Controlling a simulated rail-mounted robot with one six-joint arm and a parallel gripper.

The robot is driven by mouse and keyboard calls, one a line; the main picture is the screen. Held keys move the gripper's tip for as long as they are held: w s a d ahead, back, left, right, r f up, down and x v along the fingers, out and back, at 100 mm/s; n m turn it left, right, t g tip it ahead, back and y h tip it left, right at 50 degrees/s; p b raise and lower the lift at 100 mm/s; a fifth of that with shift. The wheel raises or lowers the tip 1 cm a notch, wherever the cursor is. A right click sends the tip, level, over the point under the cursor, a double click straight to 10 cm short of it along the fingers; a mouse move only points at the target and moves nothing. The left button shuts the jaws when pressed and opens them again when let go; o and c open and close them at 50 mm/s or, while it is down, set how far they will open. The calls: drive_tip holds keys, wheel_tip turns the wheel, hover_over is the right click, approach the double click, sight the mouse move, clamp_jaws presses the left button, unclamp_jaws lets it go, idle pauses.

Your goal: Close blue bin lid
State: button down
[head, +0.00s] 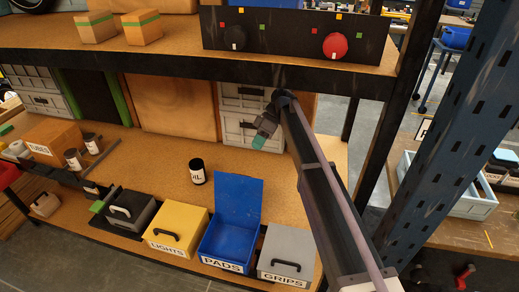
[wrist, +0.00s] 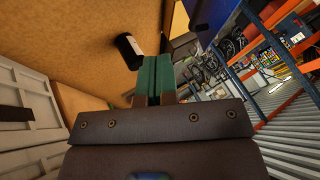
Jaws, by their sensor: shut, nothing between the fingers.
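The blue bin (head: 226,242) labelled PADS stands at the front edge of the lower shelf in the head view. Its blue lid (head: 238,200) is open and tilts up and back from the bin's rear edge. My gripper (head: 258,143) is above and behind the bin, up and right of the raised lid, apart from it. In the wrist view its green fingertips (wrist: 153,72) are together with nothing between them. The blue bin is not clearly visible in the wrist view.
A yellow LIGHTS bin (head: 177,229) stands left of the blue bin, and a grey GRIPS bin (head: 288,252) right of it, both with lids shut. A black can (head: 196,172) stands behind, also in the wrist view (wrist: 129,48). The upper shelf (head: 150,56) overhangs behind.

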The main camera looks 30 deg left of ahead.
drive_tip(key=s+f+b, duration=0.4)
drive_tip(key=s+f, duration=0.1)
drive_tip(key=s, duration=0.3)
drive_tip(key=shift+a+f, duration=0.2)
drive_tip(key=shift+f, duration=0.15)
drive_tip(key=shift+s, duration=0.1)
